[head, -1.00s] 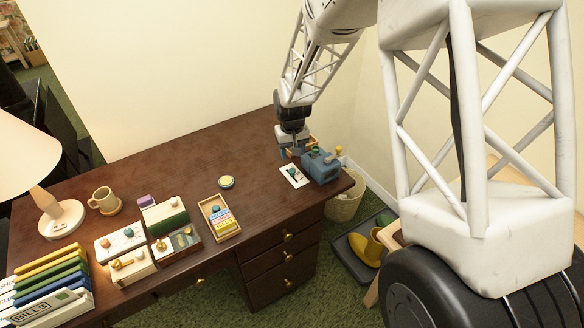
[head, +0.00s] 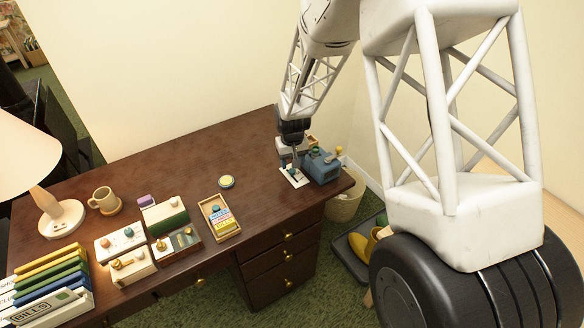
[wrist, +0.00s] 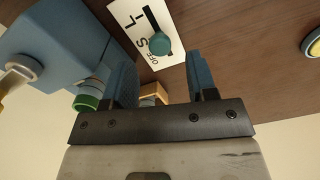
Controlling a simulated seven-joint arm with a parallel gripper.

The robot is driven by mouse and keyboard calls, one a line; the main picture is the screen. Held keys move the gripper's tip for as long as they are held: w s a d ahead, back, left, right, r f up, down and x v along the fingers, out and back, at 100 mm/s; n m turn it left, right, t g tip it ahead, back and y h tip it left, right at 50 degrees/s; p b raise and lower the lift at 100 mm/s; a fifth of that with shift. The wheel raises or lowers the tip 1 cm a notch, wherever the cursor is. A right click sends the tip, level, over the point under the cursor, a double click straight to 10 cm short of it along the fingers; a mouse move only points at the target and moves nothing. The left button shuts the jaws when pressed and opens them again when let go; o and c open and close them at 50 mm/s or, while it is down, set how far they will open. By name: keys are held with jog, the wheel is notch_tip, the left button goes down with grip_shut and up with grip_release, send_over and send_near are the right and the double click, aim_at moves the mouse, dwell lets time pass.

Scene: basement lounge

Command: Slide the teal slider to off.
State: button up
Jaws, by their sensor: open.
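The teal slider knob (wrist: 159,43) is round and sits on a white plate (wrist: 122,14) with a dark slot, large letters and the word OFF printed near the knob's end. The plate also shows in the head view (head: 297,180) near the desk's right end. My gripper (wrist: 158,60) is open, with its two blue fingers pointing towards the plate. The knob shows between and just beyond the fingertips, with no clear contact. In the head view my gripper (head: 291,163) is down over the plate and partly hides the knob.
A blue box (wrist: 55,40) stands close beside the plate and my left-hand finger, with a green-rimmed knob (wrist: 86,103) on it. A round yellow-and-white disc (head: 226,182) and an open wooden box (head: 214,232) lie further left. The desk (head: 255,160) between is clear.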

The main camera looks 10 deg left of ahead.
aim_at(292, 170)
jog(key=shift+f, duration=1.65)
grip_shut()
